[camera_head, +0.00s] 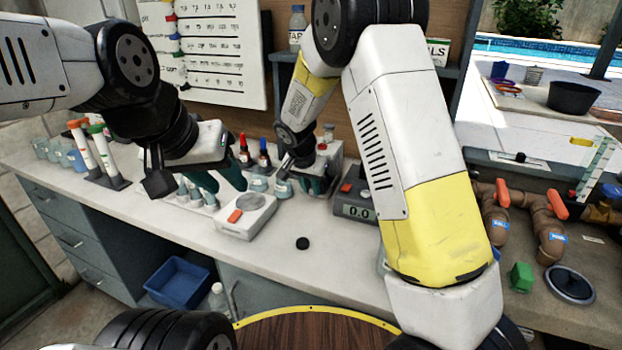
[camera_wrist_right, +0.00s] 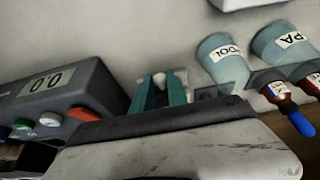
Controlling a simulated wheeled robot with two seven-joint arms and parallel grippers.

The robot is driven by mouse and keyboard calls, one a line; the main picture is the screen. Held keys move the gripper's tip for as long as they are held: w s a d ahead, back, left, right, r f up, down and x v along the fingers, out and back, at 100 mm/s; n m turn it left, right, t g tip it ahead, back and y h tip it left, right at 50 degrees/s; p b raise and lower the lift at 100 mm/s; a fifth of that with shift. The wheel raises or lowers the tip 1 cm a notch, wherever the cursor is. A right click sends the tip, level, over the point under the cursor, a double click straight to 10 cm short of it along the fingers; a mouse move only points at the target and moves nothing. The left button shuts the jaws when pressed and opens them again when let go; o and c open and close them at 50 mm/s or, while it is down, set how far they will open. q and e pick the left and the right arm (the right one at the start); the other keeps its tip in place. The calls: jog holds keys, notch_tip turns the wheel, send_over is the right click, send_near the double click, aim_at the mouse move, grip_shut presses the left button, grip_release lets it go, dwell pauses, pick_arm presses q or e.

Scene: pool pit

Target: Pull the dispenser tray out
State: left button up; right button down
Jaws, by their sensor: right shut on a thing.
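My right gripper (camera_head: 312,186) reaches down to the counter from above, beside a grey box (camera_head: 332,158) at the back that may be the dispenser. In the right wrist view its teal fingers (camera_wrist_right: 162,94) are close together, with a small pale piece (camera_wrist_right: 159,79) showing between them. I cannot tell whether this piece belongs to the tray; the tray itself is not clearly seen. My left gripper (camera_head: 221,182) hangs over the counter further left, its teal fingers apart with nothing seen between them.
A white device with an orange button (camera_head: 246,215) sits below my left gripper. A grey meter reading 0.0 (camera_head: 357,205) stands right of my right gripper. Labelled cups (camera_wrist_right: 222,58) and dropper bottles (camera_head: 264,158) are close by.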

jog(key=s+a, duration=0.1)
jog(key=s, duration=0.1)
jog(key=s+a, duration=0.1)
jog(key=s, duration=0.2)
jog(key=s+a, duration=0.1)
jog(key=s, duration=0.1)
jog(key=shift+s+a, duration=0.15)
jog(key=shift+s, duration=0.2)
jog(key=c, duration=1.3)
grip_release()
jog(key=shift+r, duration=0.1)
jog(key=v, duration=0.7)
jog(key=shift+s+r, duration=0.15)
jog(key=shift+r, duration=0.1)
